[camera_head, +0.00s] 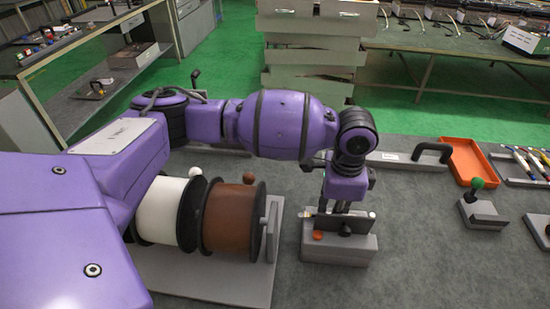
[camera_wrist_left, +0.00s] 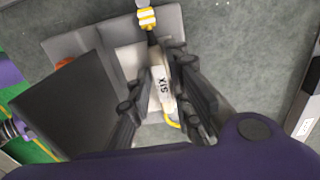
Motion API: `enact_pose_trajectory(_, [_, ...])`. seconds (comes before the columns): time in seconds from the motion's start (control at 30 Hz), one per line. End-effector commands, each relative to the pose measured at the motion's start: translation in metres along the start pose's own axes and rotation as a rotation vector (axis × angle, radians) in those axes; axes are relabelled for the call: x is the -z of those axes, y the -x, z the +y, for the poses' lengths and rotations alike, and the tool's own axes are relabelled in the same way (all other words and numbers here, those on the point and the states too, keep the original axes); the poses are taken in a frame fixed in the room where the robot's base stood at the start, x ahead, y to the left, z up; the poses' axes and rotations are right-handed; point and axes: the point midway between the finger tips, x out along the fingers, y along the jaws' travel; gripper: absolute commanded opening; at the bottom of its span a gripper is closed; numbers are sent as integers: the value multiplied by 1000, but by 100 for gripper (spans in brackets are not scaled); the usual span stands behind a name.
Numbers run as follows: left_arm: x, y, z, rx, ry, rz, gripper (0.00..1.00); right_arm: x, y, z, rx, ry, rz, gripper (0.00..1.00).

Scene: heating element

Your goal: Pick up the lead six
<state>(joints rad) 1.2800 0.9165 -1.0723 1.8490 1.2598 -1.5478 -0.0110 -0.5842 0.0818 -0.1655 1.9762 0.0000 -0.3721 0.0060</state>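Lead six (camera_wrist_left: 162,90) is a pale lead with a "SIX" label, a yellow-banded end at the top and a yellow cable at its lower end. It shows between the two black fingers of my left gripper (camera_wrist_left: 158,82) in the left wrist view. The fingers stand close on either side of it; I cannot tell whether they press on it. In the head view, my left gripper (camera_head: 343,207) points down over a grey block (camera_head: 335,251) with an orange button (camera_head: 317,235). The gripper largely hides the lead there. My right gripper is not in view.
A dark upright plate (camera_wrist_left: 62,100) stands left of the fingers in the left wrist view. White and brown spools (camera_head: 229,215) stand left of the block. An orange tray (camera_head: 473,160) and a green-knobbed joystick (camera_head: 477,184) lie to the right.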

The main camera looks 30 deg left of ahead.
Motion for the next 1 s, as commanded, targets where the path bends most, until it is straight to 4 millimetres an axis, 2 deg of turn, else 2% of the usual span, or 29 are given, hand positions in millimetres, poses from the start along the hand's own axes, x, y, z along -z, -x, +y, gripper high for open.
enact_pose_trajectory(0.03, [0, 1, 0, 1, 0, 1, 8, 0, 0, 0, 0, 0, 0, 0])
enact_pose_trajectory(0.1, [0, 1, 0, 1, 0, 1, 0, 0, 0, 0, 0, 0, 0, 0])
enact_pose_trajectory(0.4, [1, 2, -1, 3, -1, 2, 0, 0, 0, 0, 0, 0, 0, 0])
enact_pose_trajectory(0.57, [2, 10, -1, 3, -1, 3, 0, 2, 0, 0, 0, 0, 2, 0])
enact_pose_trajectory(0.77, [1, 37, -2, 6, -1, 5, 0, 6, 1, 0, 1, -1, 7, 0])
enact_pose_trajectory(1.0, [-42, 85, -13, 7, 5, 2, 0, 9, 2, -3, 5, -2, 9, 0])
